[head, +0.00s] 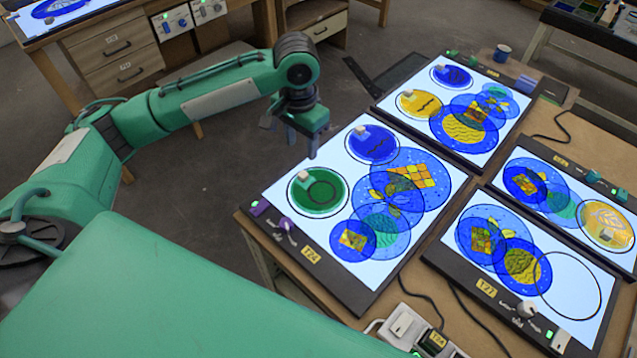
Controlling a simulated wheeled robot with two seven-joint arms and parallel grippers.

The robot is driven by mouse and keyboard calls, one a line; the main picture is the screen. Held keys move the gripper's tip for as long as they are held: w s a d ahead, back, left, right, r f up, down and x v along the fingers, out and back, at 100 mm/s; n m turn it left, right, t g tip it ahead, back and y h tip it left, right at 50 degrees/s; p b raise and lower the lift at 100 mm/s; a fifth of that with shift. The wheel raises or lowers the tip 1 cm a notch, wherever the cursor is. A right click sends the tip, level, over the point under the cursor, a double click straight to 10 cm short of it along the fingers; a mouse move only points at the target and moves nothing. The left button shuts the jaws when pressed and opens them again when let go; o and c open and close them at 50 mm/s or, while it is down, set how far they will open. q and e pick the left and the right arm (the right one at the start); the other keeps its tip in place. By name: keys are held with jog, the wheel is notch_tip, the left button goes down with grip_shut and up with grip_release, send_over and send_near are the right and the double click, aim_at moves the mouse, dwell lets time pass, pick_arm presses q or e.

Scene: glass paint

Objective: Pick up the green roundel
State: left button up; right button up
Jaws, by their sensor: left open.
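My right gripper is out of view.
Overlapping blue, green and yellow discs (432,172) cover the right side of T24. Several other lit panels stand on the brown table, including T27 (580,294). Floor is open behind my left arm.

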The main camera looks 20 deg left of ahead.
pick_arm(q)
send_over(302, 174)
notch_tip(302, 174, down, 4)
jog(key=shift+w+d+f, duration=0.1)
jog(key=shift+d, duration=0.05)
jog(key=shift+f, duration=0.2)
jog(key=shift+f+p, duration=0.45)
jog(key=shift+f, duration=0.35)
notch_tip(302, 174, down, 3)
jog(key=shift+f, duration=0.3)
grip_shut()
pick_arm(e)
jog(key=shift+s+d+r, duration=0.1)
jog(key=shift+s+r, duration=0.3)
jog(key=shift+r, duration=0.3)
